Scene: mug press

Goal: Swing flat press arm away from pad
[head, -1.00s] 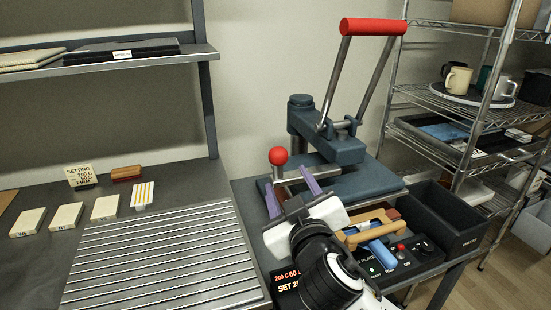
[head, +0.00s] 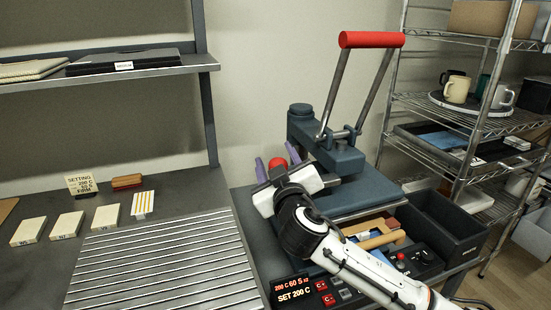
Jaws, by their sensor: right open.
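The flat press has a dark blue-grey swing arm (head: 338,157) that sits above its flat pad (head: 372,194). A tall U-shaped lever with a red grip bar (head: 372,40) rises from the arm. A red ball knob (head: 278,163) is at the left of the press, and its stem is hidden by my gripper. My right gripper (head: 277,159) is open, with its purple fingers on either side of the red knob in the picture. I cannot tell whether they touch it. My left gripper is not in view.
A control panel (head: 318,290) lies at the front under my right arm. A wooden-handled tool (head: 378,238) and a dark bin (head: 440,225) are to the right. A ribbed tray (head: 160,262) and pale blocks (head: 67,224) are on the left table. A wire rack (head: 470,130) holds mugs.

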